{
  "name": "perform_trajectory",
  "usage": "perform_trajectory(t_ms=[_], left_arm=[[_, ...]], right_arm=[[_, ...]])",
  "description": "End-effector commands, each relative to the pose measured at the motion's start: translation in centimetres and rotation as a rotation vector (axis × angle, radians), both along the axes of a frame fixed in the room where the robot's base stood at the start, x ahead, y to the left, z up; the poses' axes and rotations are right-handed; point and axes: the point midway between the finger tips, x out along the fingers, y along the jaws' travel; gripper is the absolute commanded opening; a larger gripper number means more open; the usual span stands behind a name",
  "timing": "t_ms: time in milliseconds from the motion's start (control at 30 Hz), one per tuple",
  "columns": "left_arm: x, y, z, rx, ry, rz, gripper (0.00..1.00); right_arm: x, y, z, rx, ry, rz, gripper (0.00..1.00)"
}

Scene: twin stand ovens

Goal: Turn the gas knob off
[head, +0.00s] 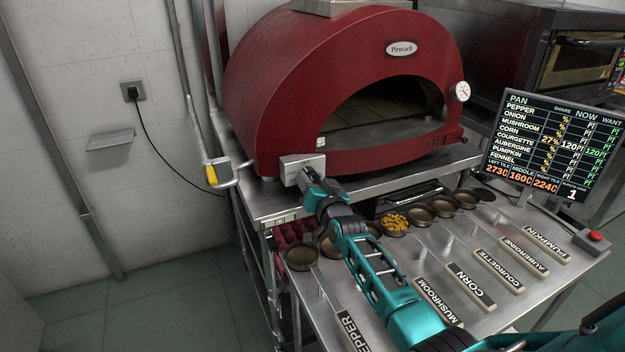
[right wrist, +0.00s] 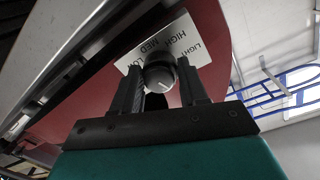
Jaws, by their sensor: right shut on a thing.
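The gas knob (right wrist: 160,72) is a round grey knob with a pale mark on its face. It stands in front of a white label (right wrist: 178,40) reading LIGHT, HIGH, MED and LOW, which it partly covers. My right gripper (right wrist: 161,80) is shut on the knob, one dark finger on each side. In the head view, my right gripper (head: 306,178) is at the pale control box (head: 290,163) on the lower front left of the red oven (head: 290,80). There the gripper hides the knob. My left gripper is out of view.
A steel counter (head: 455,245) with small bowls (head: 395,222) and ingredient name plates lies below my right arm. A screen (head: 550,150) and a red button (head: 596,236) are at the right. A yellow-handled gas lever (head: 211,175) sits on the pipe left of the oven.

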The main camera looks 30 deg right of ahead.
Motion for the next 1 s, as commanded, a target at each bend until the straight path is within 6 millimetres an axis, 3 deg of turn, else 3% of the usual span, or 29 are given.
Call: perform_trajectory(t_ms=[433, 1000], left_arm=[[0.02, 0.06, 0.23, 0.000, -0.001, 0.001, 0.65], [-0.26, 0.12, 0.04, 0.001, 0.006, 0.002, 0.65]], right_arm=[[-0.02, 0.03, 0.02, 0.303, -0.015, 0.000, 0.13], [-0.02, 0.03, 0.04, 0.389, -0.021, 0.000, 0.13]])
